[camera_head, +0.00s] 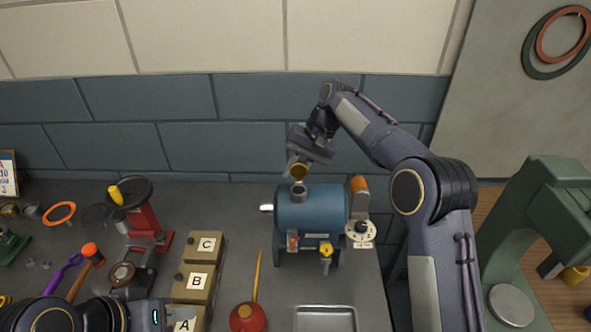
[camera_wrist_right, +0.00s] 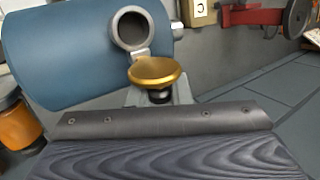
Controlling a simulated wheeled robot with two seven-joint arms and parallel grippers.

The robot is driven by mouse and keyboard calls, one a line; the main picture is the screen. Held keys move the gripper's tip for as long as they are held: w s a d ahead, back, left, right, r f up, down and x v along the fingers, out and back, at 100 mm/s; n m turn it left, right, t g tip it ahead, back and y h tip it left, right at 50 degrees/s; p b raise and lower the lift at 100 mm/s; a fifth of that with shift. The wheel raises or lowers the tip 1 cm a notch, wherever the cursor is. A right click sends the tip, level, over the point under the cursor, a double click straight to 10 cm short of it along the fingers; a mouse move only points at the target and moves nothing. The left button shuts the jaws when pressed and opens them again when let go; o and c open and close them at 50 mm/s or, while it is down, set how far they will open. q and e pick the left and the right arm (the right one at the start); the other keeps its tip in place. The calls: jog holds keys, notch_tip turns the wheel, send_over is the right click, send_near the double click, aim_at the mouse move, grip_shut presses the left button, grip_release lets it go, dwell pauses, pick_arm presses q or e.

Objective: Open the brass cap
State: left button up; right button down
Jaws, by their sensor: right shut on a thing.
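The blue casing (camera_head: 312,210) stands on the bench in the head view, with a short grey neck (camera_head: 299,188) on top. In the right wrist view the neck (camera_wrist_right: 131,28) is open, showing its hollow inside. The brass cap (camera_head: 298,171) is off the mouth, tilted just above and beside the neck. In the right wrist view the brass cap (camera_wrist_right: 156,70) sits beside a small grey piece at the neck's rim. My right gripper (camera_wrist_right: 158,95) is shut on the cap's dark stem.
A yellow-handled valve (camera_head: 326,252) is in front. Boxes lettered A, B and C (camera_head: 205,247), a red stand (camera_head: 148,222) and a red oil can (camera_head: 248,317) are nearby. A metal tray (camera_head: 325,310) lies in front.

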jog(key=shift+f, duration=0.1)
jog(key=c, duration=1.3)
grip_release()
jog(key=shift+c, duration=0.2)
jog(key=v, duration=0.7)
jog(key=shift+d+r, duration=0.2)
jog(key=shift+r, duration=0.15)
